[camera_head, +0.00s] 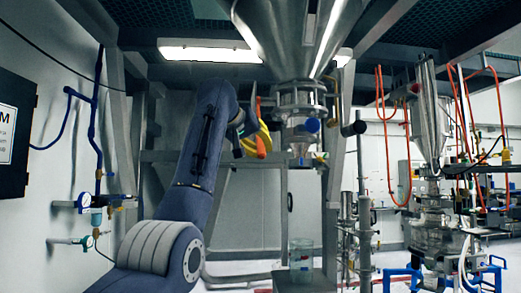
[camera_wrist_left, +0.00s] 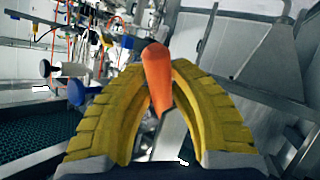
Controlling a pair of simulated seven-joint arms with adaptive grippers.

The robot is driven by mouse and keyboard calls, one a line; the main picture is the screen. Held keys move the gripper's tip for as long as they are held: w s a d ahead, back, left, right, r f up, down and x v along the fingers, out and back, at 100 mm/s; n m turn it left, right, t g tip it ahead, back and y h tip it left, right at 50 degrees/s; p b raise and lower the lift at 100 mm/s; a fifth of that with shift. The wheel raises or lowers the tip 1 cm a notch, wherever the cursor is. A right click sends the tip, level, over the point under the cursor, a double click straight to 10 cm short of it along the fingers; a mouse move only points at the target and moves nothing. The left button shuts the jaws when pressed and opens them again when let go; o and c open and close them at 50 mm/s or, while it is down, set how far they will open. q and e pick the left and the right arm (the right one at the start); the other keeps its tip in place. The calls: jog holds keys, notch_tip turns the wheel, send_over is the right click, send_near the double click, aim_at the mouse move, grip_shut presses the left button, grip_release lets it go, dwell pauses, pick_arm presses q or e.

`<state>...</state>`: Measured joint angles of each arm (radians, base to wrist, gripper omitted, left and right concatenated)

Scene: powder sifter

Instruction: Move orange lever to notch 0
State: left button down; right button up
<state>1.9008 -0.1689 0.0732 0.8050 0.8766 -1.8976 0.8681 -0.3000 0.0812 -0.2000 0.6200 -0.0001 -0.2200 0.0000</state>
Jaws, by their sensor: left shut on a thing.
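The orange lever (camera_wrist_left: 157,62) stands between the yellow fingers of my left gripper (camera_wrist_left: 160,80) in the left wrist view. The fingers curve in from both sides and are shut on it, with its rounded end showing above them. In the head view, my left gripper (camera_head: 264,137) is raised near the centre, left of the steel sifter column, and a bit of orange shows at its fingers. The notches and their numbers cannot be made out in either view. My right gripper is not in view.
A large steel hopper (camera_head: 303,35) hangs above and right of my left gripper. A clear container (camera_head: 301,262) stands on a stand below the column outlet. Grey frame posts surround the column. Other equipment with orange hoses (camera_head: 381,135) stands on the right.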

pick_arm(q)
jog(key=c, duration=1.4)
grip_release()
jog(key=shift+s+d+r, duration=0.1)
jog(key=shift+r, duration=0.05)
jog(key=shift+o, duration=1)
jog(key=v, duration=1.1)
jog(key=shift+s+a, duration=0.25)
jog(key=shift+s, duration=0.1)
jog(key=shift+r, duration=0.1)
